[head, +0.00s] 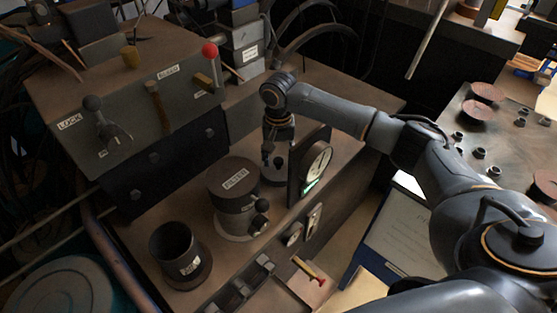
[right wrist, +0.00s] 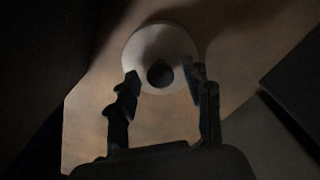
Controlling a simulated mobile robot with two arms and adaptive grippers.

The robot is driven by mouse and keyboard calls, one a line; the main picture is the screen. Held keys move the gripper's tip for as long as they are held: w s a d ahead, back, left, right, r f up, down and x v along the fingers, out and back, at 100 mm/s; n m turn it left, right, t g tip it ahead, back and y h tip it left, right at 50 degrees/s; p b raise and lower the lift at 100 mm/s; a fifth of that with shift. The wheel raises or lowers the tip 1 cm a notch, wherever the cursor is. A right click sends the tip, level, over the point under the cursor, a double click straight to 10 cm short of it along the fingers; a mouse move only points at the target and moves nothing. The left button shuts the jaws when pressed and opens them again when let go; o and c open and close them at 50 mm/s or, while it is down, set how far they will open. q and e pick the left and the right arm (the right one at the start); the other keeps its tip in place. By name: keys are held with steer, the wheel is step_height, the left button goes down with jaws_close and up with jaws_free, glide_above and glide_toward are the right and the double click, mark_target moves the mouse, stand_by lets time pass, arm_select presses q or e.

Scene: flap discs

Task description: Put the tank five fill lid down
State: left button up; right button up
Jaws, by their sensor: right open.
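The lid looks to be the pale round disc (right wrist: 152,42) with a dark knob in the right wrist view. My right gripper (right wrist: 163,75) is open, with one finger on each side of the knob; I cannot tell whether they touch it. In the head view my right gripper (head: 273,160) points down at the bench between the filter canister and the dial gauge. The disc is mostly hidden there by the fingers. An open dark cylinder (head: 174,240) with a small unreadable label stands at the bench's front left. My left gripper is not in view.
The canister marked FILTER (head: 234,177) stands left of my right gripper. The upright dial gauge (head: 318,162) is close on its right. A grey box (head: 130,100) with LOCK and BLEND labels and levers stands behind. A red-handled tool (head: 312,272) lies at the front.

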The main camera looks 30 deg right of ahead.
mark_target(278, 160)
step_height(278, 160, up, 11)
stand_by(0.3)
stand_by(0.4)
